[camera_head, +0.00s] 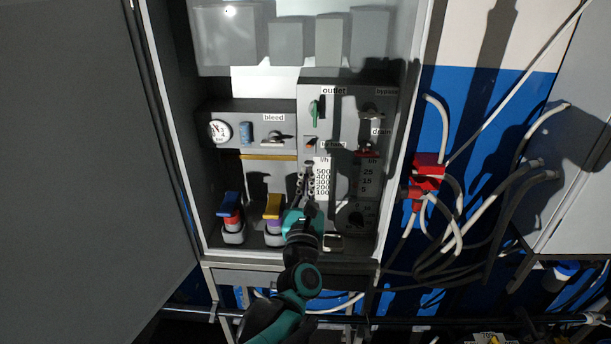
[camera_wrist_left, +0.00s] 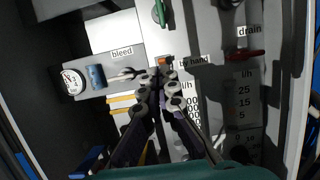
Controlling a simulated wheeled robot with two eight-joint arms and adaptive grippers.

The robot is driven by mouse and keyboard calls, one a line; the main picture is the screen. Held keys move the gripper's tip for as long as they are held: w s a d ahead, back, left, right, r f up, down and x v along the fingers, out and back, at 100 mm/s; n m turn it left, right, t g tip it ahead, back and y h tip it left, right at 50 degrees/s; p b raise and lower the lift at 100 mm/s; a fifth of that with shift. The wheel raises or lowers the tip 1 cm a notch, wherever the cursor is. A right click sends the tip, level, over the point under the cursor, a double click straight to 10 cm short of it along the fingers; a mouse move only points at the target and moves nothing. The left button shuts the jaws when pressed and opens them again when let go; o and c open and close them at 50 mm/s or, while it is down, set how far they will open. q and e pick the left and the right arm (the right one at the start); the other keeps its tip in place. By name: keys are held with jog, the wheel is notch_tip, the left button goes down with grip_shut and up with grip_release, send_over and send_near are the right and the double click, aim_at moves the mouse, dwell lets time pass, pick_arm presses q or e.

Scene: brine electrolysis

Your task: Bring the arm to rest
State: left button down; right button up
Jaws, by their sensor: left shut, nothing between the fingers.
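My left gripper (camera_head: 306,172) is in front of the cabinet's control panel, its dark fingers pointing up, closed together and empty. It also shows in the left wrist view (camera_wrist_left: 159,74), with its tips just below a small orange-tipped switch (camera_wrist_left: 166,60) beside the "by hand" label. I cannot tell whether the tips touch the panel. My teal and black left arm (camera_head: 304,280) reaches up from the bottom of the head view and hides part of the lower panel. My right gripper is not in view.
The open cabinet holds a pressure gauge (camera_head: 220,131), a green outlet handle (camera_head: 316,111) and a red drain handle (camera_head: 367,152). A blue-topped bottle (camera_head: 231,209) and a yellow-topped bottle (camera_head: 273,207) stand low at left. Cables (camera_head: 457,220) hang by a red fitting (camera_head: 428,170) at right.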

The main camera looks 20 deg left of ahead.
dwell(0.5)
pick_arm(q)
jog(key=s+d+f+m+g+h+b, duration=0.25)
jog(key=f+m+b, duration=0.25)
jog(key=f+m, duration=0.25)
jog(key=s+d+f+m+g+h+b, duration=0.1)
jog(key=s+d+f+m+h+b, duration=0.2)
jog(key=f+m, duration=0.45)
jog(key=s+d+f+m+g+h+b, duration=0.1)
jog(key=d+f+m+g+h+b, duration=0.15)
jog(key=f+m+b, duration=0.45)
jog(key=s+a+f+m+g+y+b, duration=0.1)
jog(key=s+a+f+m+g+b, duration=0.1)
jog(key=s+f+m, duration=0.6)
jog(key=s+a+f+m+g+y+b, duration=0.1)
jog(key=s+a+f+m+g+b, duration=0.2)
jog(key=f, duration=1.3)
jog(key=s+m+g+b, duration=0.2)
jog(key=s+m+b, duration=0.2)
jog(key=s+m, duration=0.1)
jog(key=shift+m, duration=0.6)
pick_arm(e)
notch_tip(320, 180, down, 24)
